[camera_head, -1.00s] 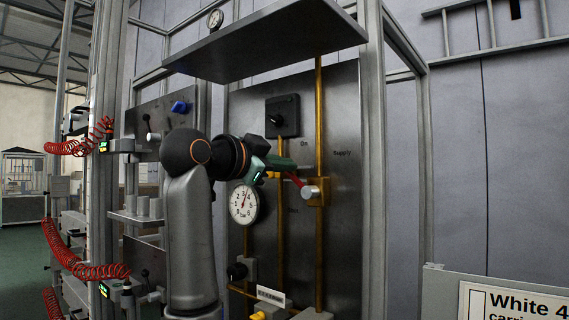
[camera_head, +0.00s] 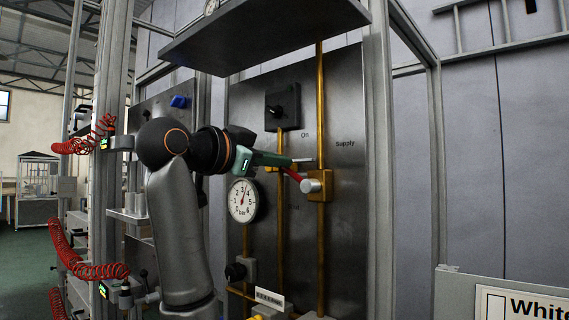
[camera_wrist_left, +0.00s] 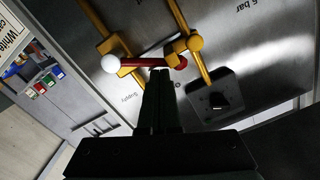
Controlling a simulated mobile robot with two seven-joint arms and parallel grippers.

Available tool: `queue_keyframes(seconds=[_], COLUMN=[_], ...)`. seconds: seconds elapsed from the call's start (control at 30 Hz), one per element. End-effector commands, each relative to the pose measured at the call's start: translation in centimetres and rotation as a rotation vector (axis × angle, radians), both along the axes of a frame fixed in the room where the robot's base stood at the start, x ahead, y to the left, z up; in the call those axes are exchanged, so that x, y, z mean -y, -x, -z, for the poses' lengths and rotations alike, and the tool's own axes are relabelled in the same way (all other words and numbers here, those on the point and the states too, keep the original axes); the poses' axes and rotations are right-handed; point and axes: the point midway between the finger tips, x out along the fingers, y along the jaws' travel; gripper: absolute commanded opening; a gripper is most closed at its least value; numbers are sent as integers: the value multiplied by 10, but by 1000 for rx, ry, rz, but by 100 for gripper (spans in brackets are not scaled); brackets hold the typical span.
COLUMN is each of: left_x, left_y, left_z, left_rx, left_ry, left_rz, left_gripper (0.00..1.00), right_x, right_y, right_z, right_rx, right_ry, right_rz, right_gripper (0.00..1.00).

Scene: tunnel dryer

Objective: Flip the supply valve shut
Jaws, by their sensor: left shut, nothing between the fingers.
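The supply valve (camera_head: 318,186) is a brass-yellow block on a vertical yellow pipe, below the word "Supply". Its red lever (camera_head: 293,175) slopes up and left from a silver round hub (camera_head: 310,186). In the left wrist view the red lever (camera_wrist_left: 150,62) runs sideways from the pale hub (camera_wrist_left: 109,64), with a red tip at the right. My left gripper (camera_head: 306,161) is shut and empty, its fingertips just above the lever in the head view. In the wrist view the fingertips (camera_wrist_left: 161,74) overlap the lever's edge; I cannot tell whether they touch. My right gripper is not in view.
A dial gauge (camera_head: 242,200) and a black rotary switch (camera_head: 281,107) are on the metal panel. A grey shelf (camera_head: 265,38) juts out above. A second yellow pipe stands left of the valve. A frame post (camera_head: 379,170) stands to the right.

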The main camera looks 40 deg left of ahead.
Motion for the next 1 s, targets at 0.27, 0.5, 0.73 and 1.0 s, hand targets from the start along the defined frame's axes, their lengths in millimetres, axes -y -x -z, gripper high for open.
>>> queue_keyframes(seconds=[0.27,0.5,0.73,1.0], left_x=[-9,-14,-16,-16], left_y=[1,1,0,0], left_z=[13,22,26,27], left_rx=[-19,-24,-22,-23], left_ry=[208,244,242,241], left_rz=[0,-2,-2,0], left_gripper=[0,0,0,0], right_x=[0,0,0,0], right_y=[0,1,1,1], right_z=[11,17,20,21], right_rx=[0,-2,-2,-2], right_ry=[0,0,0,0], right_rz=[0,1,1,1], right_gripper=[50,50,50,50])
